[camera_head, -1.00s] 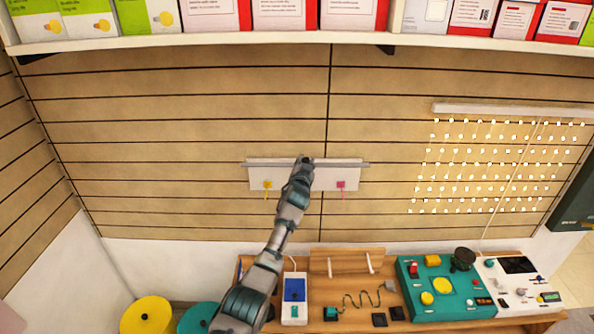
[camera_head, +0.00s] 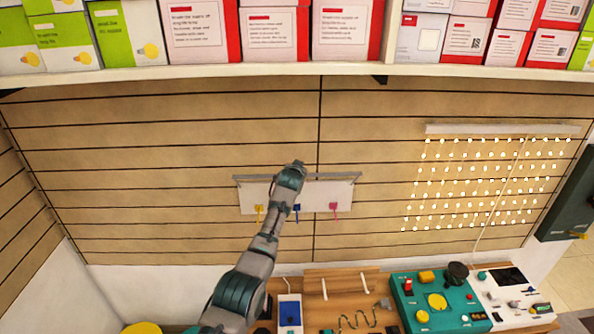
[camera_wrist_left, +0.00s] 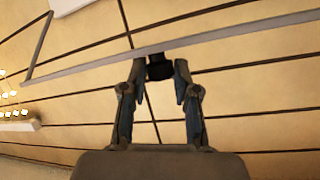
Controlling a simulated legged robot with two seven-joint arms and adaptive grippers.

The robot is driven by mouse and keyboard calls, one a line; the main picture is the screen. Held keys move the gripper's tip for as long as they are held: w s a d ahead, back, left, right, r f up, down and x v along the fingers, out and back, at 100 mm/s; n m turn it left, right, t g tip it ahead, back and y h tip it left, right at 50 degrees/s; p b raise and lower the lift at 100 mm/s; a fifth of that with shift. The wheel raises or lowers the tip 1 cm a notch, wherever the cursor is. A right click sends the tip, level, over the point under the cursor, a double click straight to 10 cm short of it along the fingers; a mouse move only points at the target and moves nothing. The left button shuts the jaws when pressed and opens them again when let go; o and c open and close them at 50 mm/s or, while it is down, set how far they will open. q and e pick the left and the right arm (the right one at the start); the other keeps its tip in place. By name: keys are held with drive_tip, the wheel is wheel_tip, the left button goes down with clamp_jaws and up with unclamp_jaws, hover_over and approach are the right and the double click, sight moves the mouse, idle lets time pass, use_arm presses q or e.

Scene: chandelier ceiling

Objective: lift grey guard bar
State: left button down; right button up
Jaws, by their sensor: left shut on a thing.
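The grey guard bar (camera_head: 335,176) runs across the upper front of a white panel (camera_head: 320,196) on the slatted wall. In the left wrist view, the bar (camera_wrist_left: 240,36) crosses in front of the fingers, with a thin side arm at its left end. My left gripper (camera_wrist_left: 160,72) is shut on the bar's dark middle piece. In the head view, my left gripper (camera_head: 292,168) covers the middle of the bar. Yellow (camera_head: 259,210), blue (camera_head: 297,208) and pink (camera_head: 334,207) small pieces hang on the panel below the bar. My right gripper is not in view.
A shelf (camera_head: 300,72) of boxes overhangs the wall above. A bench (camera_head: 335,290) below carries a green control box (camera_head: 432,300) and a white one (camera_head: 515,295). A string-light curtain (camera_head: 480,180) hangs at the right.

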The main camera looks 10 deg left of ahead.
use_arm(q)
drive_tip(key=shift+f, duration=0.35)
drive_tip(key=c, duration=0.9)
unclamp_jaws()
drive_tip(key=shift+w+f, duration=0.15)
drive_tip(key=shift+w, duration=0.25)
drive_tip(key=v, duration=1.1)
drive_tip(key=shift+s+d+r, duration=0.1)
drive_tip(key=shift+s+r, duration=0.1)
drive_tip(key=shift+s, duration=0.1)
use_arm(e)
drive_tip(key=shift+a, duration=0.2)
use_arm(q)
drive_tip(key=shift+f, duration=0.15)
